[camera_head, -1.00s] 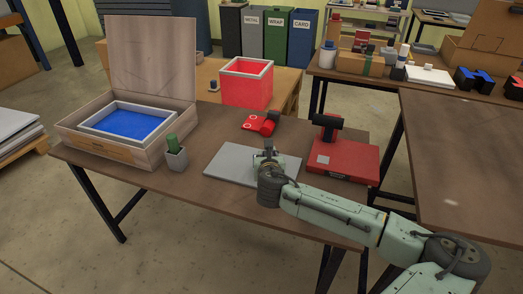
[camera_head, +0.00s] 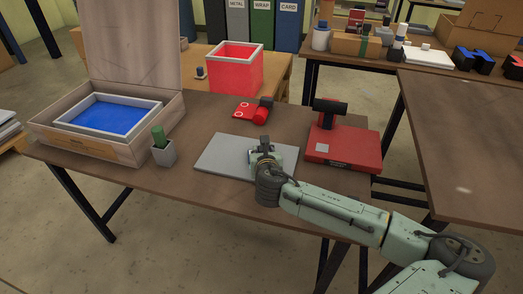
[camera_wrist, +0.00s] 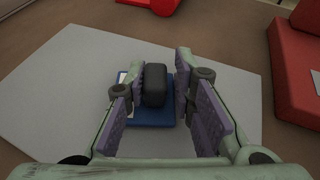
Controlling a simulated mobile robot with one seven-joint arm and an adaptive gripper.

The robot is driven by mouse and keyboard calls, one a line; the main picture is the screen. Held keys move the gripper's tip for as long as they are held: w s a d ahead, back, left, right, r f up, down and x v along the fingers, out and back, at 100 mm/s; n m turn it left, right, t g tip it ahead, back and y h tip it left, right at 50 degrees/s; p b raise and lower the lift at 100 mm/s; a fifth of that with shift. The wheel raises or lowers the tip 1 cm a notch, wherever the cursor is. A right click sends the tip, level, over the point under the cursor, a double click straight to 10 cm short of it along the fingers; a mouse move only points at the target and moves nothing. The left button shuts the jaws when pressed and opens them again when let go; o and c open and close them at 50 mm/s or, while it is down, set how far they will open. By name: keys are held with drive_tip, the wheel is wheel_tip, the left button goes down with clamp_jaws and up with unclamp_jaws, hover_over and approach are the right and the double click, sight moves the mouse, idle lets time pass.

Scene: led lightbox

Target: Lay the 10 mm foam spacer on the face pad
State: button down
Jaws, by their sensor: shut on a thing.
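A flat grey pad (camera_head: 222,155), perhaps the face pad, lies on the brown table; it also shows in the wrist view (camera_wrist: 60,105). My gripper (camera_head: 265,145) is over its right part. In the wrist view my gripper (camera_wrist: 163,85) is shut on the black upright grip (camera_wrist: 155,85) of a small flat blue piece (camera_wrist: 148,118) with a white label at its left edge. The blue piece is over the grey pad; I cannot tell whether it touches. I cannot identify the 10 mm foam spacer for certain.
A red device with a black handle (camera_head: 342,146) stands right of the pad. A red-and-black tool (camera_head: 254,110) lies behind it. Left are a small grey pot (camera_head: 163,154) and an open wooden box (camera_head: 90,148) with a blue-floored tray. A red bin (camera_head: 234,74) stands behind.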

drive_tip(key=c, duration=1.3)
unclamp_jaws()
drive_tip(key=shift+c, duration=0.2)
drive_tip(key=shift+r, duration=0.15)
drive_tip(key=b+v, duration=0.1)
drive_tip(key=v, duration=1.1)
drive_tip(key=shift+a+b, duration=0.1)
drive_tip(key=shift+b, duration=0.25)
